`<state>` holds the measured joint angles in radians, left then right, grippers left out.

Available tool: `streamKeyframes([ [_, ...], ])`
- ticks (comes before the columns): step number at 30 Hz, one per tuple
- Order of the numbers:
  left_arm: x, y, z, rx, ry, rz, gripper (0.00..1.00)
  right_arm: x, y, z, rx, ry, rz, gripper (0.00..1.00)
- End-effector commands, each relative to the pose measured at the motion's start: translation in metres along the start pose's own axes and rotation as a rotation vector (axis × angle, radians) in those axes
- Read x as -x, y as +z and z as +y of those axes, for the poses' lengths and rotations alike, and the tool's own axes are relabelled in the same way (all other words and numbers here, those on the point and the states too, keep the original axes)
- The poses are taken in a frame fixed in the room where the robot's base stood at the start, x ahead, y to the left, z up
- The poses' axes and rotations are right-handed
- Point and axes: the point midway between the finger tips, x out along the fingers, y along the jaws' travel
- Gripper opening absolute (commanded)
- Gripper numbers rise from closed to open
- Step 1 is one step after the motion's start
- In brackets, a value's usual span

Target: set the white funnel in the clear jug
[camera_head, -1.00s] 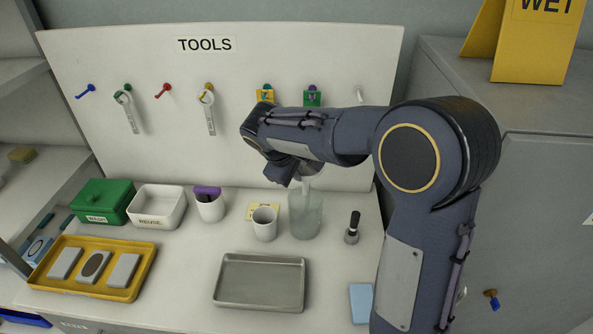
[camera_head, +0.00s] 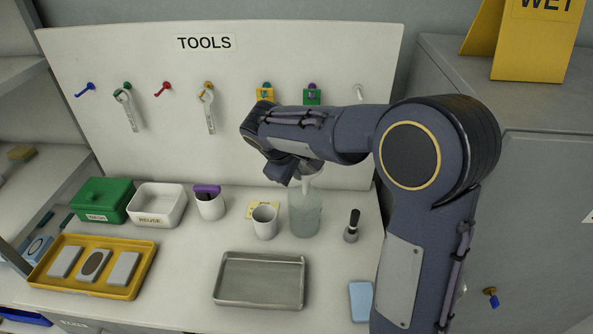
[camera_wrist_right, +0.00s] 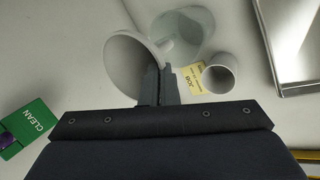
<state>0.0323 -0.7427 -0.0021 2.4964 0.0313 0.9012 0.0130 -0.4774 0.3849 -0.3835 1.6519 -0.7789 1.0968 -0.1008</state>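The white funnel (camera_wrist_right: 128,62) is between the fingers of my right gripper (camera_wrist_right: 158,86), which is shut on its rim. Its narrow stem overlaps the clear jug (camera_wrist_right: 186,30) in the right wrist view. In the head view the funnel (camera_head: 311,168) shows partly behind my right gripper (camera_head: 297,172), with its stem at the mouth of the upright jug (camera_head: 306,212). I cannot tell how far the stem tip reaches inside. My left gripper is not in view.
A white cup (camera_head: 265,222) stands just left of the jug, by a yellow job card (camera_wrist_right: 188,80). A dark-handled tool (camera_head: 352,227) stands to the right. A metal tray (camera_head: 260,281) lies in front. The tool board (camera_head: 220,60) is behind.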

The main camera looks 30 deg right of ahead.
Motion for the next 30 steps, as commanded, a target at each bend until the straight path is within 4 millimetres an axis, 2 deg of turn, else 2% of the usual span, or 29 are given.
streamKeyframes([
  [13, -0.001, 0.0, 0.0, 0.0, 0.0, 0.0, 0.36, -0.002, 0.0, -0.001, 0.0, 0.0, 0.0, 0.0],
  [30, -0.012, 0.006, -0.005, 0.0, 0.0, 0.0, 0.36, -0.017, 0.0, -0.009, 0.0, 0.0, -0.001, 0.0],
])
